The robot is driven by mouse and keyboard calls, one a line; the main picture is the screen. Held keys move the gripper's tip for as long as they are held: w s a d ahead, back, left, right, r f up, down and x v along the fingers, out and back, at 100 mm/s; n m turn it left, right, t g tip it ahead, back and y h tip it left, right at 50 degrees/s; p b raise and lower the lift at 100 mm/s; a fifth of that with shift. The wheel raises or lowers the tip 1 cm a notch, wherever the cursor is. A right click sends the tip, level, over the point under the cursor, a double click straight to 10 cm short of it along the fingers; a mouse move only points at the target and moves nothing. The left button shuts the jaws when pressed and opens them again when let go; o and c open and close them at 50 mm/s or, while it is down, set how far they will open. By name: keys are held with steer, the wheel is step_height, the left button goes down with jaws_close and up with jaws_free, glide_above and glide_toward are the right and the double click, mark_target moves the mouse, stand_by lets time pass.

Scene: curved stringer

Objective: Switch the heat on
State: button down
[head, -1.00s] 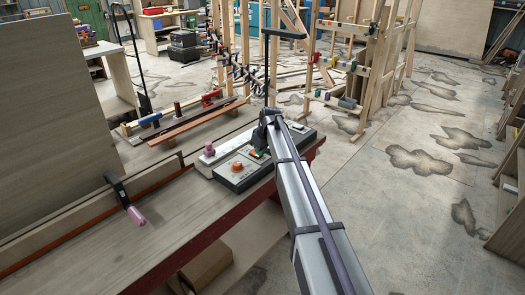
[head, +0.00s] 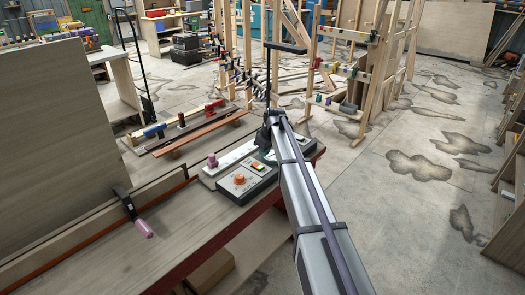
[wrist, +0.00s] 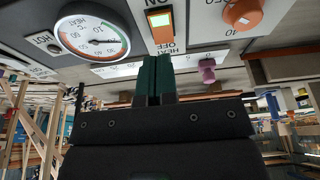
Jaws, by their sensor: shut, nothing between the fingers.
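The grey control box (head: 228,188) stands at the far end of the bench. Its heat switch (head: 257,166) also shows close up in the wrist view (wrist: 161,32), as an orange rocker with a bright green patch at one end and ON, OFF and HEAT lettering around it. The lettering is upside down there. My gripper (wrist: 155,60) is shut and empty, its dark green fingertips just below the switch in that picture; I cannot tell whether they touch it. In the head view my gripper (head: 264,143) is dark and small beside the box's far side.
A round heat dial (wrist: 92,38) and an orange knob (wrist: 243,14) flank the switch. A pink knob (head: 212,160) sits on the pale strip behind the box. A clamp with a pink handle (head: 143,228) is on the bench (head: 110,255). The floor to the right is open.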

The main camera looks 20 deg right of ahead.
steer(key=s+p+v, duration=0.1)
steer(key=p+v, duration=0.4)
steer(key=v, duration=0.3)
steer(key=shift+s+d+p, duration=0.25)
steer(key=shift+d+p, duration=0.15)
steer(key=s+a+m+g, duration=0.1)
steer(key=s+a+m, duration=0.1)
steer(key=s, duration=1)
steer(key=s+a+f+m+g+h, duration=0.1)
steer(key=s+a, duration=0.3)
steer(key=s, duration=0.7)
steer(key=s+a+f+m+h+b, duration=0.1)
steer(key=s+a+m, duration=0.2)
steer(key=s, duration=0.9)
steer(key=shift+s+m+g, duration=0.3)
steer(key=shift+s+g, duration=0.05)
steer(key=shift+g, duration=0.05)
